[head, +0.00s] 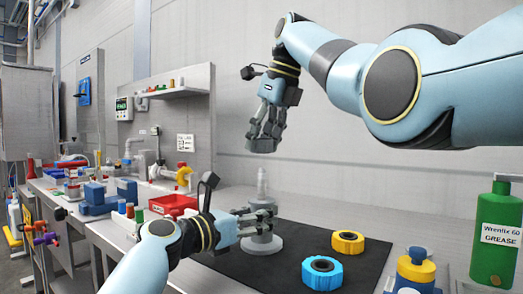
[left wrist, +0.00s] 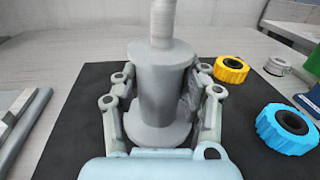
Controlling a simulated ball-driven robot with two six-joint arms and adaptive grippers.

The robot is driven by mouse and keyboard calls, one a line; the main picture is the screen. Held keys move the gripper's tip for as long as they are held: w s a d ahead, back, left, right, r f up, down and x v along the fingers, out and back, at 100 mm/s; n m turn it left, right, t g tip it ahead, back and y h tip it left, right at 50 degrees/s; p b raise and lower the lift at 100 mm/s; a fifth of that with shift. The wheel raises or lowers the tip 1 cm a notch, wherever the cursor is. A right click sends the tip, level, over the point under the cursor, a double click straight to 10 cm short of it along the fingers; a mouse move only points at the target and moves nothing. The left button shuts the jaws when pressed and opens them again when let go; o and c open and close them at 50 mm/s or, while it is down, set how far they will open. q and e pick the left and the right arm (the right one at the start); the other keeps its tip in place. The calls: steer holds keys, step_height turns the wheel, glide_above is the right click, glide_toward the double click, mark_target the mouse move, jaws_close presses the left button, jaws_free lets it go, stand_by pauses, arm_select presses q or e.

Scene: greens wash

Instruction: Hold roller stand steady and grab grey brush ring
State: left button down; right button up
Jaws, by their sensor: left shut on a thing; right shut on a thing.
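The grey roller stand (head: 261,242) stands upright on the dark mat, its thin post pointing up. My left gripper (head: 262,222) is shut around its body; in the left wrist view the stand's body (left wrist: 160,90) sits between the two fingers, its post bare in the part that shows. My right gripper (head: 267,132) is high above the stand, pointing down. It is shut on the grey brush ring (head: 262,146), which shows only as a small grey piece at the fingertips, mostly covered by them. The ring is well apart from the post.
A yellow ring (head: 348,242) and a blue ring (head: 322,272) lie on the dark mat (head: 290,236) right of the stand. A green grease bottle (head: 497,240) and a blue-and-yellow container (head: 416,268) stand at the right. A red bin (head: 173,205) and several parts crowd the left bench.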

arm_select(q)
steer(key=c, duration=0.6)
jaws_free()
